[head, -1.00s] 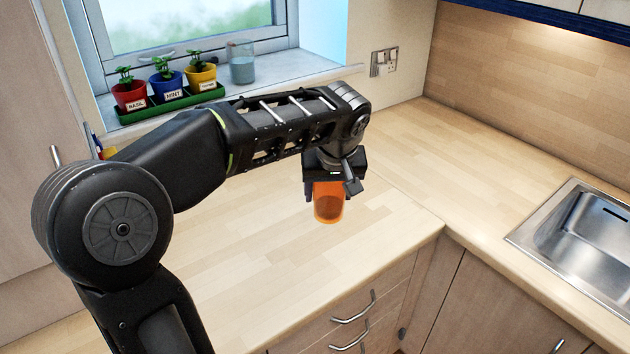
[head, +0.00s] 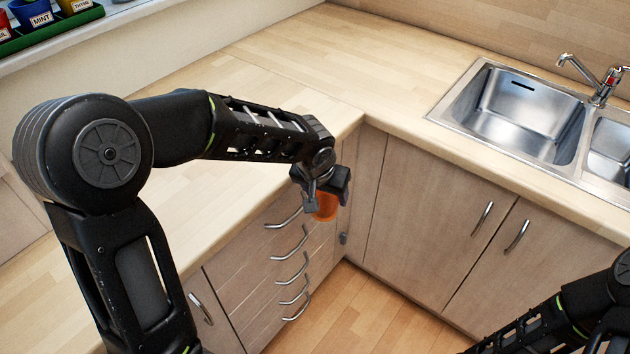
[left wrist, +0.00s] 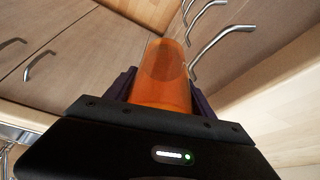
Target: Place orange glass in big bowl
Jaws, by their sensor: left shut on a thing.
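The orange glass (head: 326,207) is held in my left gripper (head: 325,200), in front of the corner where the two counters meet. In the head view only part of the glass shows below the gripper. In the left wrist view the orange glass (left wrist: 163,78) sits between the two fingers of the left gripper (left wrist: 162,88), which are shut on it. No big bowl is in view. Part of my right arm shows at the lower right of the head view; its gripper is out of the picture.
The counter (head: 250,110) is bare around the corner. A sink (head: 520,110) with a tap (head: 598,85) is set in the right counter. Drawers with handles (head: 290,255) and cupboard doors (head: 430,220) stand below. Potted herbs (head: 40,15) are on the sill.

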